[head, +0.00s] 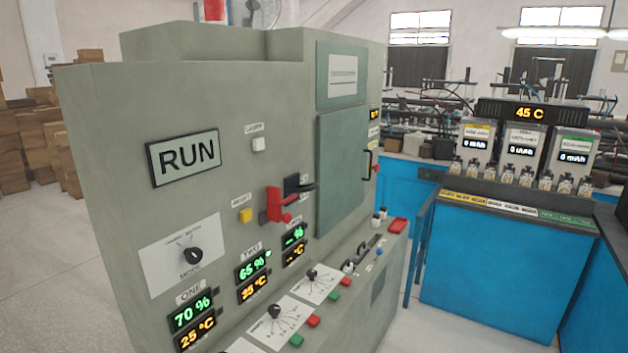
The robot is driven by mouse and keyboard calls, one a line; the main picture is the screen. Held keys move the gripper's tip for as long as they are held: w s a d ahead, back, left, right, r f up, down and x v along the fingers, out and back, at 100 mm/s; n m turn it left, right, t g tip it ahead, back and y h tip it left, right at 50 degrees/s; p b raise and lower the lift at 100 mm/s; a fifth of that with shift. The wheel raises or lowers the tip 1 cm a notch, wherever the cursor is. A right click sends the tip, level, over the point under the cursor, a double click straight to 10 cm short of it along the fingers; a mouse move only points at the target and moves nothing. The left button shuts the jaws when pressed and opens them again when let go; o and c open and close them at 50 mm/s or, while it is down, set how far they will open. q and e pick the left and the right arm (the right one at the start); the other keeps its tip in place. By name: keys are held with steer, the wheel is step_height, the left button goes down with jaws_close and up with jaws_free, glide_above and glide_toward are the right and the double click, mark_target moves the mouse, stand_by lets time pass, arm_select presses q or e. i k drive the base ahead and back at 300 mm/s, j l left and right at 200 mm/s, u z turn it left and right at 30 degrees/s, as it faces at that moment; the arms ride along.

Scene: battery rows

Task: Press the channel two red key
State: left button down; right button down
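A grey-green cabinet (95,200) fills the left and middle of the head view. On its front ledge, a red key (313,320) sits beside a green key (296,341), near a white dial plate with a black knob (275,311). Farther back, another red key (346,282) and green key (333,296) sit by a second plate with a knob (312,273). The ledge labels are too small to read, so I cannot tell which red key belongs to channel two. The display marked TWO (252,268) reads 65 %. Neither of my grippers is in view.
The display marked ONE (191,309) reads 70 %. A red lever (278,205) and a door handle (367,164) stick out from the cabinet front. A blue bench (490,265) with battery testers stands at right. Light floor shows between cabinet and bench.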

mark_target(313, 321)
steer(key=i+l+u, duration=0.1)
steer(key=i+l, duration=0.7)
steer(key=l, duration=0.25)
steer(key=j+u, duration=0.05)
